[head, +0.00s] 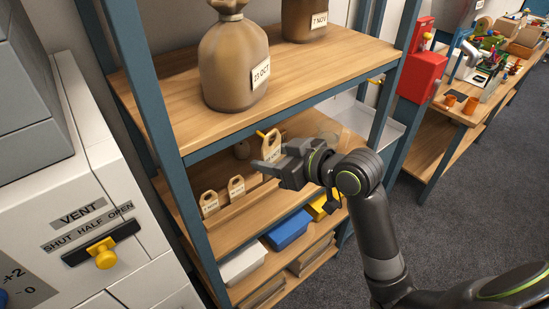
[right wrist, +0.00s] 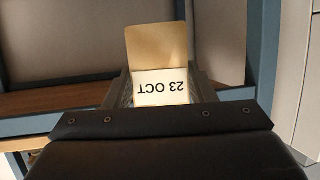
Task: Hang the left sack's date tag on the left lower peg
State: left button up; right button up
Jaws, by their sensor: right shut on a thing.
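The left sack (head: 234,62) is brown, stands on the upper shelf and bears a 23 OCT label. My right gripper (head: 262,170) is in front of the lower shelf bay, shut on a tan date tag (head: 271,146). The tag stands upright above the fingers, with a hole near its top. In the right wrist view the tag (right wrist: 157,42) sits between the fingers (right wrist: 160,88), its white 23 OCT label upside down. A yellow peg (head: 262,133) shows just left of the tag's top; I cannot tell whether they touch. My left gripper is not in view.
Two similar tags (head: 209,203) (head: 236,188) stand on the lower shelf. A second sack (head: 304,18) with a 7 NOV label is above. Blue posts (head: 162,120) frame the shelves. White (head: 243,264) and blue (head: 287,229) bins sit below. Another yellow peg (head: 376,81) shows at right.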

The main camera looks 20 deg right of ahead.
jog(key=shift+w+a+f, duration=0.1)
jog(key=shift+w+a, duration=0.1)
jog(key=shift+w, duration=0.4)
jog(key=shift+w+a+f+b, duration=0.1)
jog(key=shift+w+f+b, duration=0.1)
jog(key=shift+b, duration=0.35)
jog(key=shift+w+a+f+b, duration=0.1)
jog(key=shift+w+f+b, duration=0.2)
jog(key=shift+b, duration=0.15)
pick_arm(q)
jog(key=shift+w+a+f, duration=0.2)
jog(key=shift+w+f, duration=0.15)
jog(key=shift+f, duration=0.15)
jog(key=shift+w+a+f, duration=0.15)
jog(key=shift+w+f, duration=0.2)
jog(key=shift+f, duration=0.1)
pick_arm(e)
jog(key=shift+w, duration=0.15)
jog(key=shift+f, duration=0.15)
jog(key=o, duration=1.5)
jog(key=shift+c, duration=0.2)
